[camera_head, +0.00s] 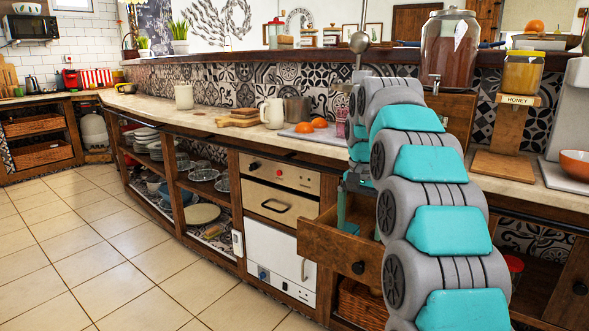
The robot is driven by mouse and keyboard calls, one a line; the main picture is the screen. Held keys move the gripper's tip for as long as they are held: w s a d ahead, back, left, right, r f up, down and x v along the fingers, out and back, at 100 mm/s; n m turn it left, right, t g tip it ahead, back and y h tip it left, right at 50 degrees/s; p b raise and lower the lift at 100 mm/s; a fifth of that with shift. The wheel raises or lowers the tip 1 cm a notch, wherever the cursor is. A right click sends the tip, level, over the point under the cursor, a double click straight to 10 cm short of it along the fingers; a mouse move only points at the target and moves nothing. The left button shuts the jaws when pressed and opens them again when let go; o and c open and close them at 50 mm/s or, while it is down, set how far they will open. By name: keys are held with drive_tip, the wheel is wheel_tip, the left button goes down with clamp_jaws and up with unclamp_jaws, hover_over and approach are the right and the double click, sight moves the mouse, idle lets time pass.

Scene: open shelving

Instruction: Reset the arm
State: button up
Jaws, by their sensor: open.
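My grey and teal arm rises from the bottom right and bends over at the counter. My gripper (347,217) hangs from its far end, pointing down at the open wooden drawer (327,249) below the counter. The gripper is open, and its fingertips are small and partly hidden by the drawer front and the arm. I see nothing held in it. The drawer is pulled out, with a dark knob on its front; my arm hides its right part and most of its inside.
The counter (233,131) runs behind my gripper. On it stand a white jug (272,113), a metal pot (297,109) and two orange fruits (312,126). A drink dispenser (449,48) and honey jar (522,72) stand right. The tiled floor (120,250) at left is clear.

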drive_tip(key=s+f+n, duration=0.2)
drive_tip(key=s+f, duration=0.3)
drive_tip(key=s, duration=0.9)
drive_tip(key=s+f+n+g, duration=0.1)
drive_tip(key=s+f, duration=0.4)
drive_tip(key=s, duration=0.9)
drive_tip(key=s+f+n, duration=0.3)
drive_tip(key=s+f, duration=0.2)
drive_tip(key=s, duration=0.9)
drive_tip(key=shift+n+g, duration=0.4)
